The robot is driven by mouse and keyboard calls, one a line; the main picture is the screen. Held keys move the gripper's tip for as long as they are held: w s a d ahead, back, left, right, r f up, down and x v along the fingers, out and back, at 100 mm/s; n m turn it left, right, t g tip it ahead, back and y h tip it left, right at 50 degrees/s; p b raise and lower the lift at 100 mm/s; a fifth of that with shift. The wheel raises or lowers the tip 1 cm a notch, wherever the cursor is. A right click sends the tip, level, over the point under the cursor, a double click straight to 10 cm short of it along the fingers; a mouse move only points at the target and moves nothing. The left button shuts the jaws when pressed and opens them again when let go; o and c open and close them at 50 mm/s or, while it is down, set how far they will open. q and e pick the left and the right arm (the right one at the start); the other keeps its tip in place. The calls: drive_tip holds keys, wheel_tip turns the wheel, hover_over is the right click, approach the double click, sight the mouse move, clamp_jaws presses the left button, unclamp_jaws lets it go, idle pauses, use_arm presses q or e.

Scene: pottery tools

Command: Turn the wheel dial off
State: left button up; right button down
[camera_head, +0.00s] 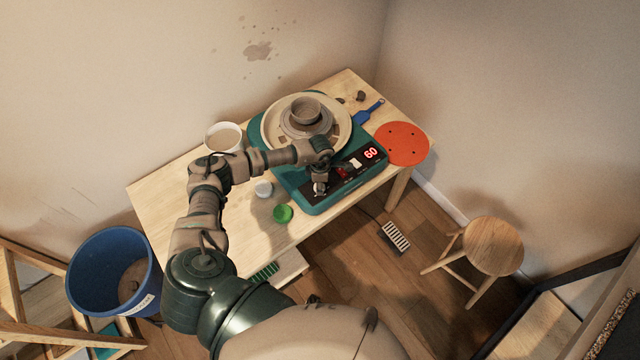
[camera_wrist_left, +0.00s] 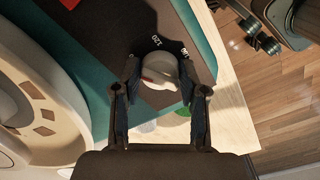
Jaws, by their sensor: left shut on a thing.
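The teal pottery wheel (camera_head: 313,205) stands on the wooden table, with a dark front panel and a red display (camera_head: 370,153) reading 60. A grey clay pot (camera_head: 306,110) sits on its round wheel head. My left gripper (camera_head: 320,187) is over the near left part of the panel. In the left wrist view its fingers (camera_wrist_left: 159,63) are shut on the pale round wheel dial (camera_wrist_left: 158,72), one on each side. White markings curve around the dial's far side. In the head view the gripper mostly hides the dial. My right gripper is in neither view.
A white bucket (camera_head: 224,138), a white round item (camera_head: 264,188) and a green round item (camera_head: 283,213) are left of the wheel. An orange disc (camera_head: 403,143) and a blue-handled tool (camera_head: 368,111) lie to the right. A stool (camera_head: 492,247) and pedal (camera_head: 395,237) stand on the floor.

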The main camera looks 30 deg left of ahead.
use_arm(q)
drive_tip(key=shift+a+f+n, duration=0.1)
drive_tip(key=shift+a+n, duration=0.05)
drive_tip(key=shift+n, duration=1.15)
drive_tip(key=n, duration=0.3)
drive_tip(key=shift+s+p, duration=0.1)
drive_tip(key=shift+p, duration=0.2)
drive_tip(key=n, duration=0.4)
drive_tip(key=shift+p, duration=0.3)
drive_tip(key=shift+f+n, duration=0.1)
drive_tip(key=shift+n, duration=1.1)
drive_tip(key=shift+s+p, duration=0.1)
drive_tip(key=shift+p, duration=0.2)
drive_tip(key=o, duration=1.1)
drive_tip(key=shift+o, duration=0.2)
